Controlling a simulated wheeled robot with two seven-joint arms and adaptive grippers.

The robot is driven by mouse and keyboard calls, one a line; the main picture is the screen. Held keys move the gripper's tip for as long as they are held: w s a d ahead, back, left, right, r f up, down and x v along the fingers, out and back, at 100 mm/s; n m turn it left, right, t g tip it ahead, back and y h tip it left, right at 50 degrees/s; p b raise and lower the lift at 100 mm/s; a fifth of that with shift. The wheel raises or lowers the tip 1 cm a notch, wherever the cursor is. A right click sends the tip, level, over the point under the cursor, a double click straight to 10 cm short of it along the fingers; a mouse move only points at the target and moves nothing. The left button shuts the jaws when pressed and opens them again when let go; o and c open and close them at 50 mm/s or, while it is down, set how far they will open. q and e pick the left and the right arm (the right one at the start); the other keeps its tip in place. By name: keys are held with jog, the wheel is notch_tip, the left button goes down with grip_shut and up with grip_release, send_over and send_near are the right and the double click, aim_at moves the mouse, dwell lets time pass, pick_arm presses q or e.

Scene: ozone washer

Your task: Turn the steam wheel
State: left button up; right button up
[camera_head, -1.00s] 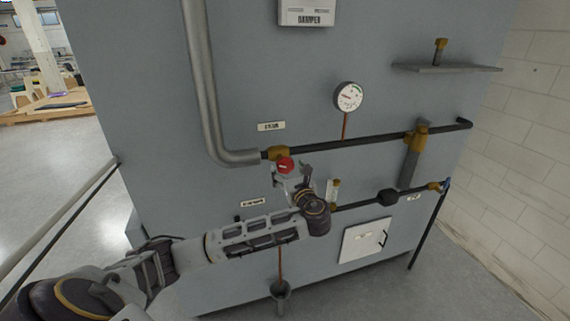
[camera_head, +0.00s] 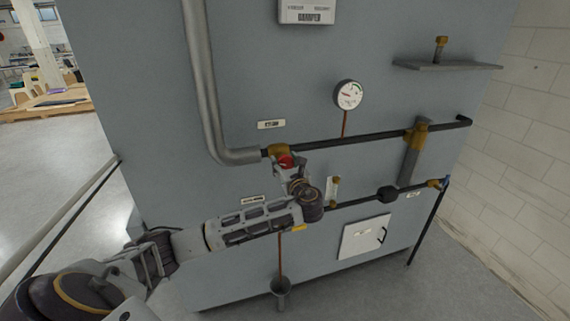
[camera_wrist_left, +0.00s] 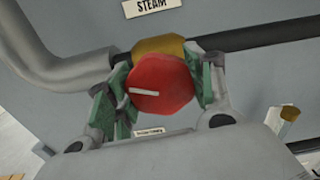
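The red steam wheel (camera_head: 285,161) sits on a brass valve (camera_head: 277,151) where the grey pipe meets the dark pipe. In the left wrist view the wheel (camera_wrist_left: 162,86) faces me, and its white mark lies nearly level, on the left half. My left gripper (camera_head: 287,167) is at the wheel. In the left wrist view its green-padded fingers (camera_wrist_left: 160,92) lie on either side of the wheel and appear to touch its edges. The STEAM label (camera_wrist_left: 151,6) is above the valve. My right gripper is not in view.
A thick grey pipe (camera_head: 203,90) runs down the panel left of the valve. A gauge (camera_head: 348,94) rises from the dark pipe (camera_head: 370,138). A second pipe (camera_head: 355,201) runs lower, and a shelf (camera_head: 447,65) juts out at upper right.

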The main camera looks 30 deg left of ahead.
pick_arm(q)
jog(key=c, duration=0.3)
jog(key=shift+f+n, duration=0.1)
jog(key=shift+n, duration=0.2)
